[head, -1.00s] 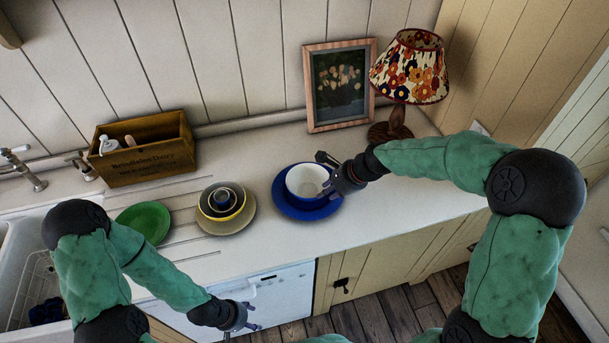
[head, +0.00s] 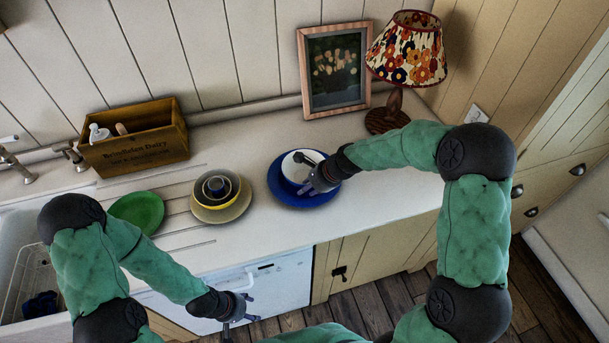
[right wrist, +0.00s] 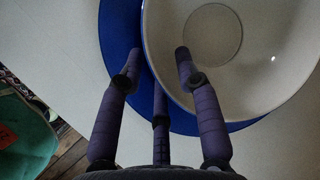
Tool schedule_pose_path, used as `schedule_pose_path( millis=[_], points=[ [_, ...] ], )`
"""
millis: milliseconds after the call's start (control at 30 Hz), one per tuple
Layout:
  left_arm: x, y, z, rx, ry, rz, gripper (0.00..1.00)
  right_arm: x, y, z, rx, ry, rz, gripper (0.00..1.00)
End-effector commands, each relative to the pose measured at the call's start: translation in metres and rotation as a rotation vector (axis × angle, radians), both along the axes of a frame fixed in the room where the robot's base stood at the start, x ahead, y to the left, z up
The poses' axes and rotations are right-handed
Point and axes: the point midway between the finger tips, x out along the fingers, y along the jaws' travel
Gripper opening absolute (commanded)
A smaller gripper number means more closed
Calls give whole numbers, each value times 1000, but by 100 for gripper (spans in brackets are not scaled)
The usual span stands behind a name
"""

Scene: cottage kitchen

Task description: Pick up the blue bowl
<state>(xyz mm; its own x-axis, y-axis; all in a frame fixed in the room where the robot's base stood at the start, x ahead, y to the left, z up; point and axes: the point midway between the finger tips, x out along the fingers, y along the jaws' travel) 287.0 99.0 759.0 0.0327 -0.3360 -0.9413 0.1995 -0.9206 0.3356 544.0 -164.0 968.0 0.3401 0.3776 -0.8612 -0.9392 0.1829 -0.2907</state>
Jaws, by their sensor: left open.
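The blue bowl (head: 291,168), white inside with a blue rim, sits on a blue plate (head: 285,194) on the counter. The bowl also shows in the right wrist view (right wrist: 255,85), with the plate (right wrist: 122,40) under it. My right gripper (head: 311,172) is over the bowl's near right side and hides part of it. In the right wrist view its fingers are spread and empty, one over the bowl's inside and another outside the rim above the plate. I cannot tell whether they touch the bowl. My left gripper (head: 240,312) is open and empty, low before the dishwasher.
A stack of nested bowls on a beige plate (head: 236,210) stands left of the blue plate. Further left are a green plate (head: 141,209) and a wooden crate (head: 135,150). A picture frame (head: 303,85) and a lamp (head: 407,55) stand behind. Counter to the right is clear.

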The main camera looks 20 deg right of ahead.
Motion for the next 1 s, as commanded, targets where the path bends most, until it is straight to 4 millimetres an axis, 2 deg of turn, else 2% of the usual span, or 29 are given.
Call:
schedule_pose_path(
  millis=[233,267,367,400,833,1000],
  points=[
    [0,0,-1,0,0,0,56,2,2,-3,0,-2,-1,34],
    [0,0,-1,0,0,0,56,2,2,-3,0,-1,0,31],
    [0,0,-1,0,0,0,56,2,2,-3,0,-1,0,3],
    [0,0,-1,0,0,0,56,2,2,-3,0,-1,0,0],
    [0,0,-1,0,0,0,56,1,2,-3,1,2,-1,0],
    [0,0,3,0,0,0,56,1,2,3,1,2,-1,0]
  ],
)
